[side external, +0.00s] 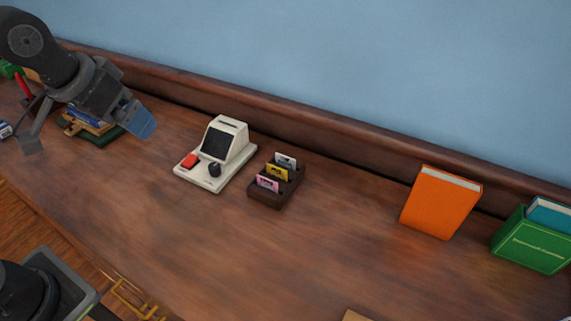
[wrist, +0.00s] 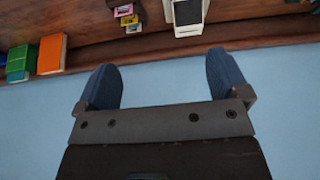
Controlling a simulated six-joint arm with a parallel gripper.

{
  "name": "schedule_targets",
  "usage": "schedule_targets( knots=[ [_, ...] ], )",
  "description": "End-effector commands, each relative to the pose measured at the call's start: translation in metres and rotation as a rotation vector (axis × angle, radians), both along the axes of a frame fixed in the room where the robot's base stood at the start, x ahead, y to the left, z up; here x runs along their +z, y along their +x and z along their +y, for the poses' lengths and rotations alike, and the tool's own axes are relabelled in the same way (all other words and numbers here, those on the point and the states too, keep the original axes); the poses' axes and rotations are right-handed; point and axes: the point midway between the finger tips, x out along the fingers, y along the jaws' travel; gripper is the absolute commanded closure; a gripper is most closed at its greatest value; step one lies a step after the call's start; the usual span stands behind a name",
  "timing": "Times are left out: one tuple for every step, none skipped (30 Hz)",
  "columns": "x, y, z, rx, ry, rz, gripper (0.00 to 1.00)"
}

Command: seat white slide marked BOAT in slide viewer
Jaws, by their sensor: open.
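The slide viewer (side external: 231,138) is an off-white box with a dark screen, a red button, a black knob and a slot on top. Right of it, a dark rack (side external: 263,200) holds a white slide (side external: 286,160) at the back, a yellow one and a pink one. The markings are too small to read. In the wrist view, the open blue fingers (wrist: 162,80) are apart from the viewer (wrist: 187,14) and the white slide (wrist: 133,29), both near the top edge.
An orange book (side external: 440,203) and a green book (side external: 530,240) stand at the right. A wooden ledge and blue wall run behind. The desk's middle front is clear.

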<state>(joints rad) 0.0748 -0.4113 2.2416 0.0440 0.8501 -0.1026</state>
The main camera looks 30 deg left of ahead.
Motion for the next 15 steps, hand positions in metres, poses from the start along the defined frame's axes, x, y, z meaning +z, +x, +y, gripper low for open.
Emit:
schedule_targets(
  knots=[
    [-0.002,0.023,-0.007,-0.004,0.002,0.013,0.06],
    [-0.003,0.034,-0.011,-0.003,0.000,0.017,0.06],
    [-0.005,0.050,-0.016,-0.002,0.000,0.022,0.06],
    [-0.007,0.062,-0.020,-0.002,0.001,0.025,0.06],
    [-0.010,0.074,-0.025,-0.003,0.001,0.027,0.06],
    [-0.015,0.090,-0.031,-0.002,0.001,0.032,0.06],
    [-0.019,0.102,-0.036,-0.002,0.001,0.036,0.06],
    [-0.024,0.113,-0.042,-0.002,0.001,0.039,0.06],
    [-0.032,0.128,-0.049,-0.003,0.001,0.043,0.06],
    [-0.038,0.139,-0.055,-0.002,0.002,0.045,0.06],
    [-0.045,0.150,-0.061,-0.003,0.002,0.049,0.06],
    [-0.056,0.164,-0.069,-0.003,0.002,0.053,0.06],
    [-0.063,0.174,-0.075,-0.004,0.001,0.055,0.06],
    [-0.072,0.183,-0.082,-0.006,0.002,0.057,0.06],
    [-0.083,0.194,-0.089,-0.005,0.003,0.060,0.06]
  ],
)
